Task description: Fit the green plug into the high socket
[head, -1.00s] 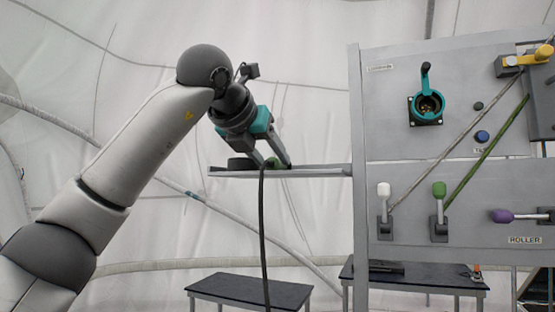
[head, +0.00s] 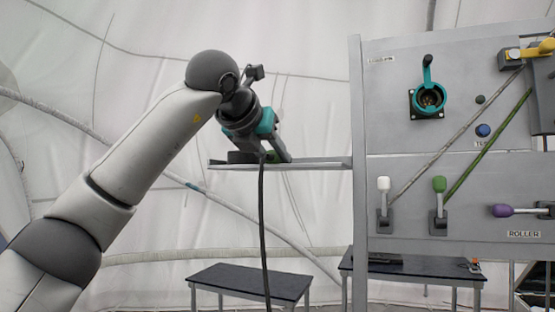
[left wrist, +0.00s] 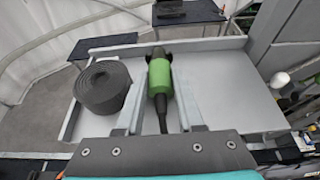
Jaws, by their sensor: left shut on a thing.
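The green plug (left wrist: 160,76) lies on a grey shelf (left wrist: 225,85), with its dark end pointing away and its cable end toward my gripper. My left gripper (left wrist: 159,72) is shut on the plug, one finger on each side of it. In the head view, my left gripper (head: 276,156) reaches down to the shelf, and the plug is mostly hidden by it. A black cable (head: 264,230) hangs down from the shelf's front. The high socket (head: 429,100) is a round teal one on the upper panel, with its lid raised. My right gripper is not in view.
A dark coiled roll (left wrist: 102,87) sits on the shelf left of the plug. The panel (head: 400,140) carries a white lever (head: 384,188), a green lever (head: 439,188), a purple lever (head: 505,210) and a yellow handle (head: 540,50). Low tables (head: 250,280) stand behind.

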